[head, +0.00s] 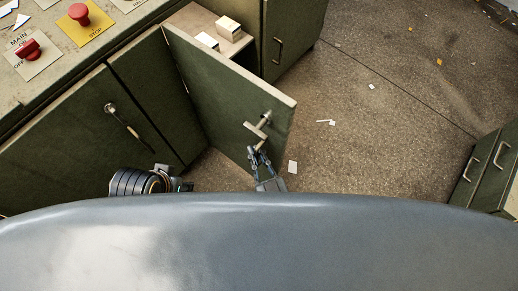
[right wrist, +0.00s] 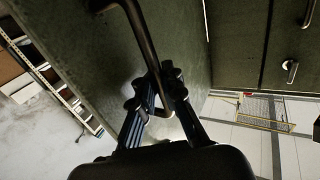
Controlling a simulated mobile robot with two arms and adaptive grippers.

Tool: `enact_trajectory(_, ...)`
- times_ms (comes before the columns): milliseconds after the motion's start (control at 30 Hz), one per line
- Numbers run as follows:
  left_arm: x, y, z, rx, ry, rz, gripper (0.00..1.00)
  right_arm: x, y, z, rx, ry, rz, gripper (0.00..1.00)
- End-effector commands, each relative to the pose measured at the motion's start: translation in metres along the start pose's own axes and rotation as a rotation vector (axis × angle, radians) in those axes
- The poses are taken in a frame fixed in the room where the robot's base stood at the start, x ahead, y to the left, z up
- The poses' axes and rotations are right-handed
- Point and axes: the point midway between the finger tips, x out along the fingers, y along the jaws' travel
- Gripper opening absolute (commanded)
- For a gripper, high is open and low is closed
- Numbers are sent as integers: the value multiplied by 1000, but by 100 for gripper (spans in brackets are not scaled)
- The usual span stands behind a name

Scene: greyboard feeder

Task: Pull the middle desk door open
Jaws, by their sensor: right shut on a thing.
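The middle desk door (head: 215,95) is a dark green panel that stands swung well out from the desk, with the compartment behind it open. Its metal bar handle (head: 264,120) is near the outer edge. My right gripper (head: 259,152) is shut on this handle. The right wrist view shows the handle bar (right wrist: 139,30) running down between the fingers (right wrist: 158,97), with the green door face (right wrist: 185,40) behind it. My left gripper's fingers do not show; a black ribbed part of my arm is at the lower left of the head view.
Shut green doors with handles flank the opening: the left door (head: 75,135) and the right door (head: 292,30). A green cabinet (head: 490,170) stands at right. The floor (head: 370,120) between is mostly clear, with paper scraps.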

Motion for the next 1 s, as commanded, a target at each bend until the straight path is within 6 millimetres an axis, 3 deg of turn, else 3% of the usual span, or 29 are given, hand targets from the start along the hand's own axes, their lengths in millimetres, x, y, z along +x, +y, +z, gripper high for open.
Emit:
enact_trajectory(367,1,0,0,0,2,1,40,-4,2,4,-5,-9,0,0)
enact_trajectory(400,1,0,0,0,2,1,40,-4,2,4,-5,-9,0,12)
enact_trajectory(500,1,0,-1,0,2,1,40,-4,2,4,-4,-8,0,33)
enact_trajectory(833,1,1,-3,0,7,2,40,-3,0,2,-2,-4,-2,33)
enact_trajectory(1000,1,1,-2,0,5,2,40,-22,0,3,-2,-7,-3,33)
